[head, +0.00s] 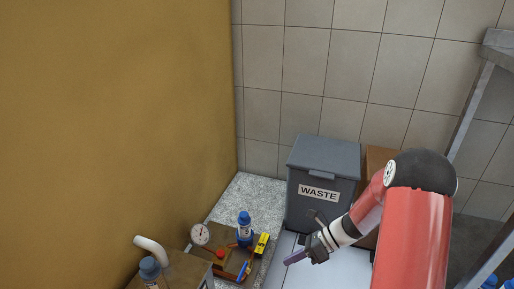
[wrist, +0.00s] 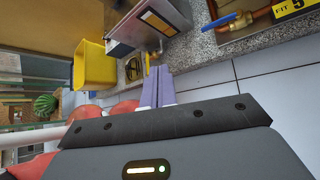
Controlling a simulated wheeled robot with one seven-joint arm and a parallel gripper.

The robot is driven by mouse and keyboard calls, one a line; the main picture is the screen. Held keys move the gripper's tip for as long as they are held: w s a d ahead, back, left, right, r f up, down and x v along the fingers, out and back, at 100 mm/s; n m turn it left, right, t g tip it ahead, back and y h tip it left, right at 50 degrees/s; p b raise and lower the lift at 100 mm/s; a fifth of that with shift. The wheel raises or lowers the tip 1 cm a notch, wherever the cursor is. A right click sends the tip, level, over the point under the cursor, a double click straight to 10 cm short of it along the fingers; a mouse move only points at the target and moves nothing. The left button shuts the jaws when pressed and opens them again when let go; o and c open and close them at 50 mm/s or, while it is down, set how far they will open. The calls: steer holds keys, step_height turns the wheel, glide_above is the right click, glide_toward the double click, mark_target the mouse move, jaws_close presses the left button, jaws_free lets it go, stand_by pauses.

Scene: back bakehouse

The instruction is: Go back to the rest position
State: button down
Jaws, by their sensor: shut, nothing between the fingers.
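My gripper (head: 288,261) is in the lower middle of the head view, at the end of my red arm, with its purple fingers pointing left and slightly down. It is over the pale tiled floor, in front of the waste bin and right of the board with fittings. In the wrist view, the fingers (wrist: 158,75) lie side by side, shut, with nothing between them.
The wrist view shows a yellow bin (wrist: 93,66) and a blue-handled valve (wrist: 222,20).

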steer(key=s+d+r+n+t+h+p, duration=0.1)
steer(key=s+r+n+t+h, duration=0.1)
steer(key=s+r+n, duration=0.4)
steer(key=s+d+r+n+t+h+p, duration=0.2)
steer(key=s+r+n+h, duration=0.3)
steer(key=r+n, duration=0.5)
steer(key=s+d+r+n+t+h+p, duration=0.2)
steer(key=s+r+n, duration=0.6)
steer(key=r, duration=0.7)
steer(key=shift+s+t+h, duration=0.15)
steer(key=shift+t+h, duration=0.35)
steer(key=shift+h, duration=0.5)
steer(key=shift+r, duration=0.1)
